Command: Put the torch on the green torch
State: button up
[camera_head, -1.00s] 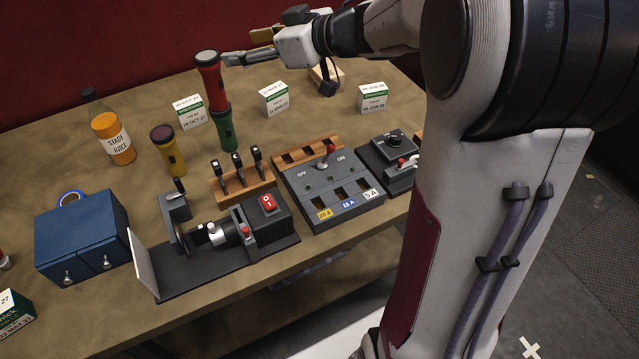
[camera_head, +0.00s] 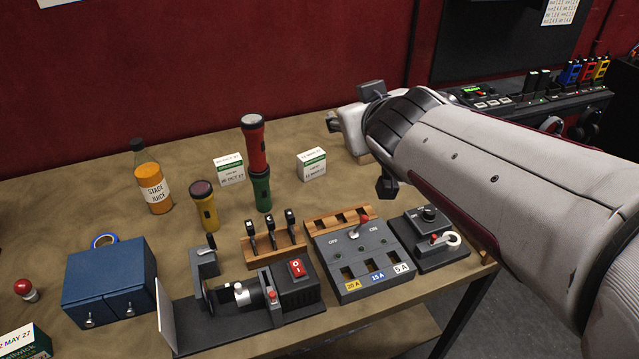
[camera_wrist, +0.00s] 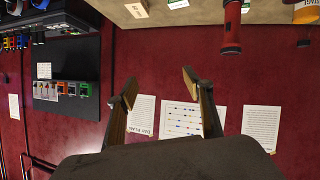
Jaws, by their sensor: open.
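The red torch (camera_head: 254,146) stands upright on top of the green torch (camera_head: 262,191) on the table, in line with it. In the wrist view the red torch (camera_wrist: 231,28) shows upside down near the top, beyond and apart from the fingers. A yellow torch (camera_head: 205,207) stands separately to the left. My gripper (camera_wrist: 164,92) is open and empty, with the red wall behind its fingers. In the head view it is to the right of the torches, mostly hidden behind my arm.
A juice bottle (camera_head: 152,178) and small white-green boxes (camera_head: 229,169) (camera_head: 311,164) stand near the torches. In front are a blue cabinet (camera_head: 110,282), a lever rack (camera_head: 273,240), a switch panel (camera_head: 363,255) and a machine (camera_head: 245,300).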

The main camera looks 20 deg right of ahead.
jog(key=s+a+f+g+y, duration=0.1)
jog(key=s+a+f+g, duration=0.2)
jog(key=s, duration=0.8)
jog(key=s+a+f+g+y, duration=0.2)
jog(key=s+a+f, duration=0.5)
jog(key=s, duration=0.5)
notch_tip(320, 180, down, 3)
jog(key=shift+a+r+g, duration=0.15)
jog(key=shift+a+g, duration=0.05)
jog(key=shift+g, duration=0.7)
